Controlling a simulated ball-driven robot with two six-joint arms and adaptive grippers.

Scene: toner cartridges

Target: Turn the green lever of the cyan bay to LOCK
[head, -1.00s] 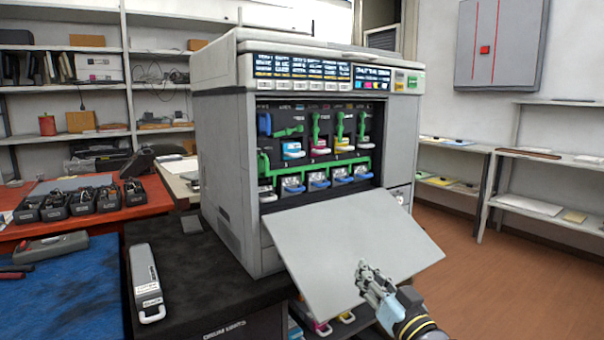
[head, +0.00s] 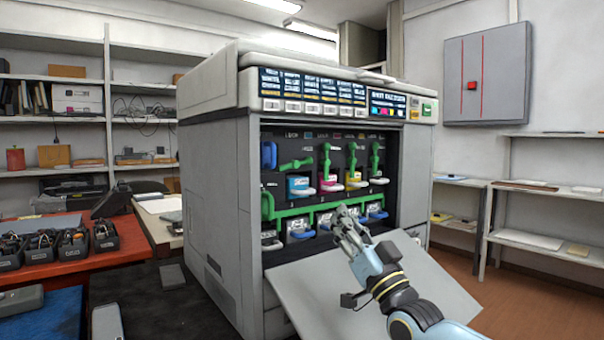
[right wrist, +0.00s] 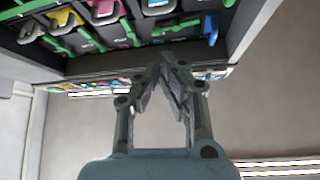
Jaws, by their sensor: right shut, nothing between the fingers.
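The printer's cyan bay holds a cartridge with a cyan front (head: 299,186). Its green lever (head: 296,164) lies nearly flat, while the green levers of the magenta (head: 326,160), yellow (head: 351,161) and rightmost (head: 375,161) bays stand upright. My right gripper (head: 345,217) is shut and empty, in front of the lower row of the open bay, below and to the right of the cyan lever. Its closed fingers (right wrist: 170,68) also show in the right wrist view, apart from the cartridges. My left gripper is out of view.
A green bar (head: 305,208) runs across below the cartridges, over a lower row of blue-handled units. The printer's lowered front door (head: 320,285) lies under my right arm. A blue handle (head: 268,155) sits left of the cyan lever. Open floor lies to the right.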

